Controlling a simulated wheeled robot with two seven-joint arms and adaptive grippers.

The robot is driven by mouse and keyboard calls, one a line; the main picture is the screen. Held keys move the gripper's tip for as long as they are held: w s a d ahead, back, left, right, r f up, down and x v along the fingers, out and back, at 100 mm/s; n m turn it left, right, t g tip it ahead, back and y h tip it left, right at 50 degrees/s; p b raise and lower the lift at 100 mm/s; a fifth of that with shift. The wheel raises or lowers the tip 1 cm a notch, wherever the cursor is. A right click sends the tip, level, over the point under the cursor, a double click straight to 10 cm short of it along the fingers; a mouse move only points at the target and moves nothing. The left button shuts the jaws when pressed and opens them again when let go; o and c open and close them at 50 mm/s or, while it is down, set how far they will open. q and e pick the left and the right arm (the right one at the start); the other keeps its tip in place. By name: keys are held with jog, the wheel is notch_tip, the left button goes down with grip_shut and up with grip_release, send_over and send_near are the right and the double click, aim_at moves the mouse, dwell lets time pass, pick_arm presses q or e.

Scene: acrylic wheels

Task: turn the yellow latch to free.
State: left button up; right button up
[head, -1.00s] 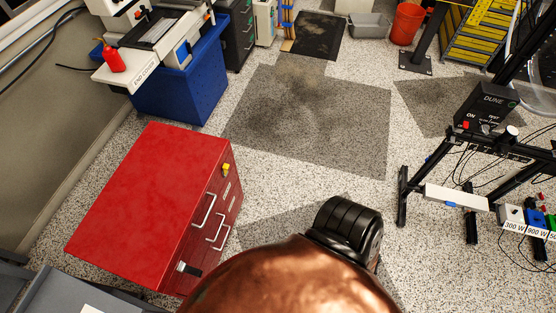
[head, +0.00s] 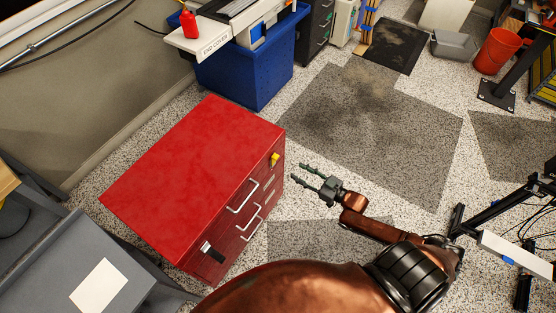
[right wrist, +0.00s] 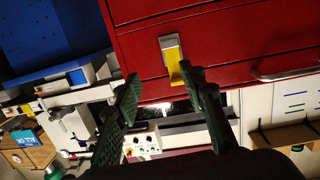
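The yellow latch (head: 274,159) sits on the front of the red cabinet (head: 195,170), near its upper far corner. In the right wrist view the yellow latch (right wrist: 173,62) hangs from a pale metal mount on the red front. My right gripper (head: 311,177) is open and empty, in front of the cabinet and apart from the latch. In the right wrist view my right gripper (right wrist: 160,85) has its fingers spread, with the latch beyond them, closer to the right finger. My left gripper is not in view.
The cabinet front has metal handles (head: 243,197) and a black clasp (head: 212,251) at the near end. A blue bin (head: 245,70) stands behind it. A grey surface (head: 70,275) is at the lower left. Floor (head: 370,130) is clear to the right.

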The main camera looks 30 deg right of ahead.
jog(key=y, duration=0.2)
send_near(274, 155)
jog(key=b+x, duration=0.1)
jog(key=x, duration=0.6)
jog(key=shift+t+h+b, duration=0.3)
jog(key=shift+t+b, duration=0.05)
jog(key=shift+t, duration=0.05)
jog(key=shift+s+a, duration=0.1)
jog(key=shift+f, duration=0.1)
grip_shut()
